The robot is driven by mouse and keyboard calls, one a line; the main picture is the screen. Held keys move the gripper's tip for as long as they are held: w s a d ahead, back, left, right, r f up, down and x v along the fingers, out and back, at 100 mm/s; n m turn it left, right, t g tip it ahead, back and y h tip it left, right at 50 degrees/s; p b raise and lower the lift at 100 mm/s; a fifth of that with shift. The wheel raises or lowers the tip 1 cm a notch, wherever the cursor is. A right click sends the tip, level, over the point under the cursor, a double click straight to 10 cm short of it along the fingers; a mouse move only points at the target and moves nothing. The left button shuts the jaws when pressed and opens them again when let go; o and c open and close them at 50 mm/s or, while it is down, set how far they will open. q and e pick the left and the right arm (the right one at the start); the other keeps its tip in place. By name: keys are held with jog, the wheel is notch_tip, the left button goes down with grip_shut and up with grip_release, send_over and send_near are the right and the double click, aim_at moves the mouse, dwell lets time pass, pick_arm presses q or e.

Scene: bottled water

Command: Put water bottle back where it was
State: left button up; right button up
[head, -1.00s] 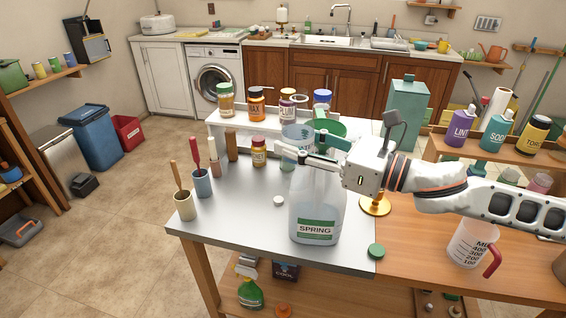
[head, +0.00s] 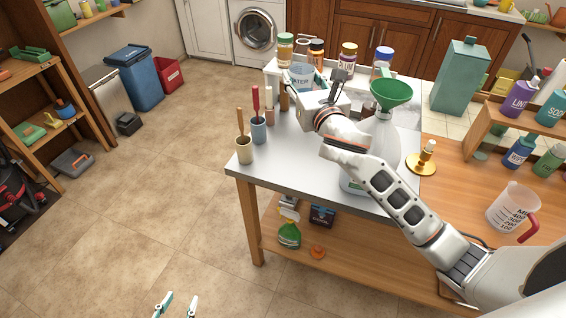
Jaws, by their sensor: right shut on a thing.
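The clear blue water bottle (head: 300,72), with "WATER" on it, is at the back left of the metal-topped table. My right gripper (head: 300,85) is shut on it. I cannot tell whether its base touches the surface.
Several lidded jars, including one with a green lid (head: 285,48), line the back shelf. A brass candlestick (head: 421,162) and a measuring jug (head: 508,208) are to the right.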

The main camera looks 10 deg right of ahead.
jog(key=shift+w+d+f, duration=0.1)
jog(key=shift+f, duration=0.2)
notch_tip(320, 180, down, 20)
jog(key=b, duration=0.6)
jog(key=shift+f+h, duration=0.15)
jog(key=shift+h, duration=0.15)
jog(key=shift+f, duration=0.2)
jog(key=o, duration=1.5)
